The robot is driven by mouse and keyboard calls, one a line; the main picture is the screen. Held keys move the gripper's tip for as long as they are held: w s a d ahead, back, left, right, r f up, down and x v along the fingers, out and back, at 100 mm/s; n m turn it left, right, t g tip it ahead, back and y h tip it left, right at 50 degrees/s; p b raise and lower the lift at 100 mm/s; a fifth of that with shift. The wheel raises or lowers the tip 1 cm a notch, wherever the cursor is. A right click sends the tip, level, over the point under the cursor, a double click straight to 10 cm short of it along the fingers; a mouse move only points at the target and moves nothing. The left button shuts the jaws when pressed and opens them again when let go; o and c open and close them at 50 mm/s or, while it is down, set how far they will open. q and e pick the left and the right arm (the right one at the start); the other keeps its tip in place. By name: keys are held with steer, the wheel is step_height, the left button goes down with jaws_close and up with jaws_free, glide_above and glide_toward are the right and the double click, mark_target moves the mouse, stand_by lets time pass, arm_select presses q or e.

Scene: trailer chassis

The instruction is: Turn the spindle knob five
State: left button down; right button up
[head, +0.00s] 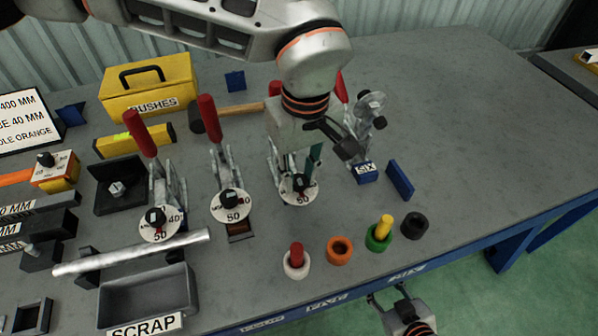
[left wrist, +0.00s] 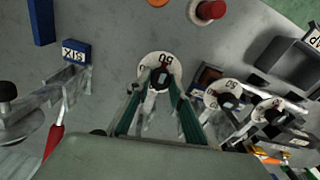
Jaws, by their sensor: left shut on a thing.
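The spindle knob (head: 299,182) is a small black knob with a red mark, over a white dial (head: 302,197) marked 50. It stands on the third clamp from the left, beside the clamp labelled SIX; its own number label is hidden. My left gripper (head: 298,172) comes down over it from above. In the left wrist view its two green-sided fingers (left wrist: 158,88) are shut on the knob (left wrist: 160,79), one on each side. My right gripper (head: 390,294) is at the bottom of the head view, off the table's front edge, with its fingers apart and empty.
Two similar clamps with white dials (head: 232,206) (head: 160,225) and red handles stand to the left. The SIX block (head: 365,173) and a blue plate (head: 400,180) are close on the right. Coloured cups (head: 340,250) line the front. The table's right side is clear.

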mark_target(303, 183)
arm_select(q)
steer(key=c, duration=1.8)
jaws_free()
steer(key=shift+r, duration=0.1)
steer(key=r, duration=1.1)
steer(key=shift+s+d+r, duration=0.3)
steer(key=shift+s+r, duration=0.05)
steer(key=shift+r, duration=0.05)
